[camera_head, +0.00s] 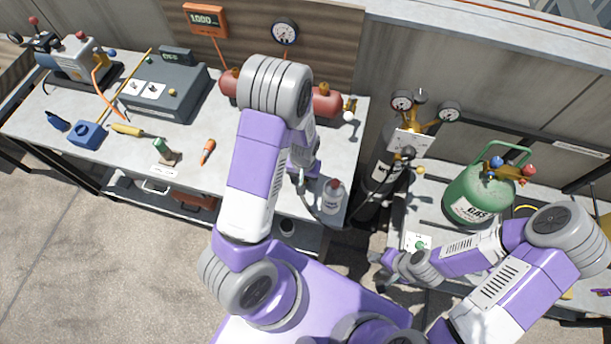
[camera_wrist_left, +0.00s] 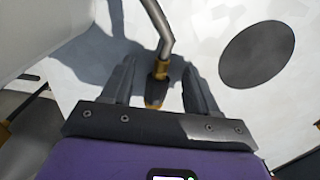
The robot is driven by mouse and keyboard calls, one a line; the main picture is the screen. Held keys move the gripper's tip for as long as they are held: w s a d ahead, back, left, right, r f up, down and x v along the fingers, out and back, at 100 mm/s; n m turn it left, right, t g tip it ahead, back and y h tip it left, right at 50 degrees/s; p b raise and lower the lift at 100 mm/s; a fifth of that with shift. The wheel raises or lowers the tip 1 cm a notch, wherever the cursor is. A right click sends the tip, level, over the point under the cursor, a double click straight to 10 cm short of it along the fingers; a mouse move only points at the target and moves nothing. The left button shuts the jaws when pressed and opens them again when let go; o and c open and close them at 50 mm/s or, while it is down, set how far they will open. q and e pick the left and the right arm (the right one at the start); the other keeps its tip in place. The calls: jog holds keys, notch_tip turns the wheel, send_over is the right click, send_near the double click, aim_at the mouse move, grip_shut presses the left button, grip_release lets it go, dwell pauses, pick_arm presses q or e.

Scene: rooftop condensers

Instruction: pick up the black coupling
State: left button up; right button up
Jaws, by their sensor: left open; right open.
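In the left wrist view, a small black fitting (camera_wrist_left: 155,95) with brass-coloured parts stands on the end of a bent silver tube (camera_wrist_left: 158,28); it appears to be the black coupling. My left gripper (camera_wrist_left: 157,72) is open, with one finger on each side of the fitting and visible gaps between. In the head view, my left gripper (camera_head: 300,182) is low over the right part of the left bench, partly hidden by my arm; I cannot make out the coupling there. My right gripper (camera_head: 379,258) is open and empty, beside the right bench's front left.
A white bottle (camera_head: 333,195) stands just right of my left gripper. A red cylinder (camera_head: 327,101) lies behind my left arm. A green gas tank (camera_head: 478,196) stands on the right bench. The left bench's front (camera_head: 225,170) has free room.

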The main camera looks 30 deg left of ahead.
pick_arm(q)
grip_shut()
jog(key=shift+r, duration=0.1)
notch_tip(320, 180, up, 10)
jog(key=p, duration=0.2)
dwell(0.4)
